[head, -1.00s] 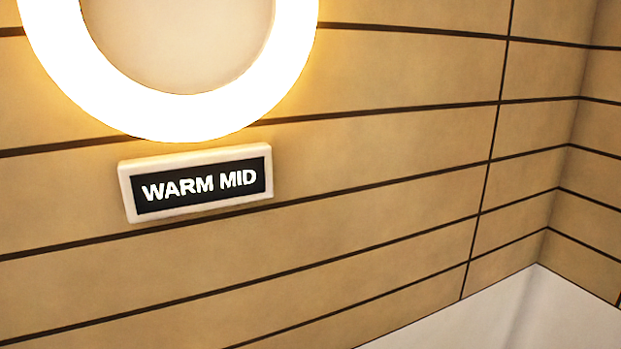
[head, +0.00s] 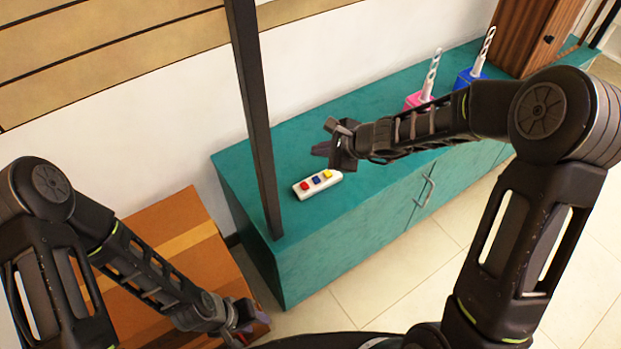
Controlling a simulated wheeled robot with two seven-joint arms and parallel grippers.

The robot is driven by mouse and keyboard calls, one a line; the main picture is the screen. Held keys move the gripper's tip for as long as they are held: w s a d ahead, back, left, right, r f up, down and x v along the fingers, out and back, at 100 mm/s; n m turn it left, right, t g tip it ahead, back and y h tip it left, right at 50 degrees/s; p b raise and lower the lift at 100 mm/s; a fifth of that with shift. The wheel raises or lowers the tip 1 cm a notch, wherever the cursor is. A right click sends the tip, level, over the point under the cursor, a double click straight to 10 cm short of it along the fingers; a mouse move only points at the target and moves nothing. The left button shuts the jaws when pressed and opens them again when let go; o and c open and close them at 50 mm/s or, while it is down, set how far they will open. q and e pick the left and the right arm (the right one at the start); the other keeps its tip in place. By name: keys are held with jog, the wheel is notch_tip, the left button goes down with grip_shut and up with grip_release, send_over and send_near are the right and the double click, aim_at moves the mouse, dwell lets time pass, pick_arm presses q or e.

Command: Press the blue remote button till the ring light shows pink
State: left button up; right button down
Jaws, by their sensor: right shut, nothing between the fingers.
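The white remote (head: 312,193) lies on the teal cabinet top, with a red button (head: 304,186), a blue button (head: 318,180) and a yellow button (head: 328,174) in a row. My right gripper (head: 329,142) is shut and empty, above and behind the remote in the picture, apart from the buttons. My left gripper (head: 250,322) hangs low at the bottom, by the brown wooden furniture; its jaw opening is unclear. The ring light and its label are out of view now; a second ago the ring glowed warm white and the label read WARM MID.
The teal cabinet (head: 300,262) carries a dark upright post (head: 255,120) left of the remote. Pink (head: 413,100) and blue (head: 466,79) holders with white spiral pieces stand farther back. The cabinet top around the remote is clear.

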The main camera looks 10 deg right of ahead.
jog(key=b, duration=0.6)
send_over(319, 181)
notch_tip(319, 181, down, 7)
jog(key=shift+f+b, duration=0.5)
jog(key=shift+b, duration=0.1)
jog(key=shift+f, duration=0.1)
dwell(1.2)
jog(key=shift+f+b, duration=0.35)
jog(key=shift+b, duration=0.15)
jog(key=shift+f+b, duration=0.45)
jog(key=shift+b, duration=0.1)
dwell(0.5)
jog(key=shift+r, duration=0.15)
jog(key=shift+r+p, duration=0.75)
jog(key=shift+p, duration=0.05)
notch_tip(319, 181, up, 5)
jog(key=p, duration=0.4)
